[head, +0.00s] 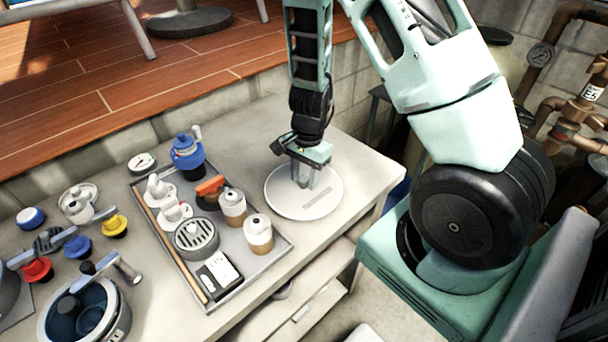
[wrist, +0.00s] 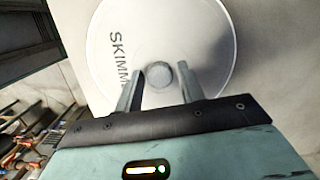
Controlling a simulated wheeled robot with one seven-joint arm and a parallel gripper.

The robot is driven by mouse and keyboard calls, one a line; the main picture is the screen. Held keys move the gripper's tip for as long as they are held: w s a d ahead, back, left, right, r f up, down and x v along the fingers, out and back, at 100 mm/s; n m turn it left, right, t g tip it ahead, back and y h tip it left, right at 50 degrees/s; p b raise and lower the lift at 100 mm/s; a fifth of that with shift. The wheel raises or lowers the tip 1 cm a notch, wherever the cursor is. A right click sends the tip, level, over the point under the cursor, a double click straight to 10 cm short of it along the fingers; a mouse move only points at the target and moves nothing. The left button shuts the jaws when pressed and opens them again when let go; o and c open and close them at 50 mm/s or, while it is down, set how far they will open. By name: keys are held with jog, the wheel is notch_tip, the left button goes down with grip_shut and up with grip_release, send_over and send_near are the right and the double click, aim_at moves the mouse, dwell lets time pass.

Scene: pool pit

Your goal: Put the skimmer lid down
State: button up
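The skimmer lid (head: 322,205) is a round white disc lying flat on the pale counter, right of the tray. In the wrist view the lid (wrist: 205,35) shows dark "SKIMM" lettering, its end hidden by a finger, and a round grey knob (wrist: 159,75) at its middle. My gripper (head: 303,183) points down over the lid. In the wrist view my gripper (wrist: 160,72) has its fingers apart, one on each side of the knob, with a narrow gap visible on both sides. Nothing appears clamped.
A grey tray (head: 278,262) left of the lid holds bottles, a strainer basket and fittings. A blue-topped jug (head: 187,152) stands at its back. Valves and a round pot (head: 115,322) crowd the left. The counter's front edge (head: 375,208) is close on the right.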

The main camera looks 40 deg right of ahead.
jog(key=shift+o, duration=0.2)
jog(key=shift+r, duration=0.15)
notch_tip(320, 180, up, 12)
jog(key=d+p, duration=0.1)
jog(key=p, duration=0.1)
jog(key=s+a+r+n, duration=0.2)
jog(key=a+r+n, duration=0.1)
jog(key=a+n, duration=0.3)
jog(key=s+a+r+n, duration=0.2)
jog(key=a+n, duration=0.1)
jog(key=a, duration=0.5)
jog(key=s+a+r+n, duration=0.5)
jog(key=s+a+n, duration=0.4)
jog(key=s+n, duration=0.5)
jog(key=shift+a+r+h, duration=0.2)
jog(key=shift+a+h, duration=0.2)
